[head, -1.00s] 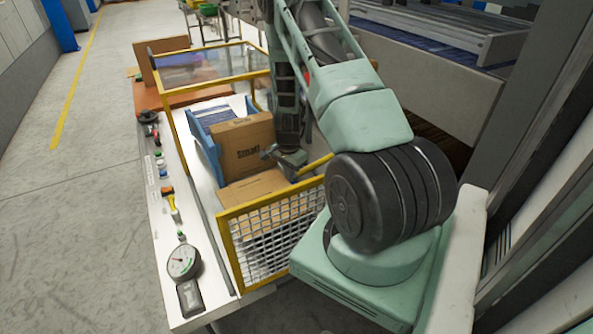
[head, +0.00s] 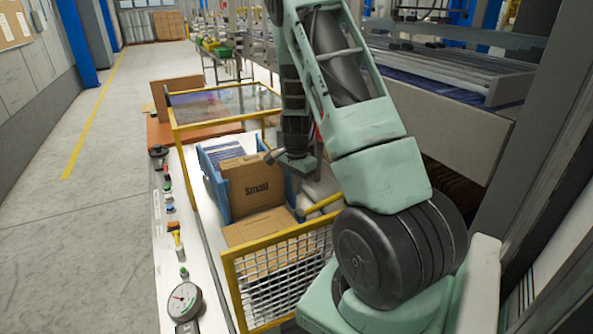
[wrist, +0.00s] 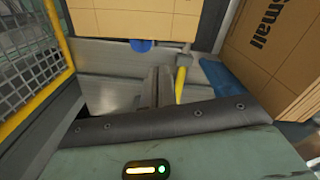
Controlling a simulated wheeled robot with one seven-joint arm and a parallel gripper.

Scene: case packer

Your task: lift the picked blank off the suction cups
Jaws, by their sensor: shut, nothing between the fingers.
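A brown cardboard blank (head: 258,227) lies low in front of the blue magazine (head: 214,186), behind the mesh guard. A blank printed "Small" (head: 252,184) stands upright in the magazine. In the wrist view, the printed blank (wrist: 275,45) is at upper right and another cardboard panel (wrist: 125,18) is at the top. A small blue rounded part (wrist: 142,46) shows under that panel's edge; I cannot tell if it is a suction cup. My gripper (wrist: 158,82) is shut and empty, apart from both cardboard pieces. In the head view it is beside the printed blank, its fingertips unclear.
A yellow-framed mesh guard (head: 285,268) stands in front, also at left in the wrist view (wrist: 30,65). A yellow-framed clear panel (head: 225,105) stands behind. A yellow-ended bar (wrist: 181,78) is close beside my fingers. A dial gauge (head: 184,301) lies on the table's left edge.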

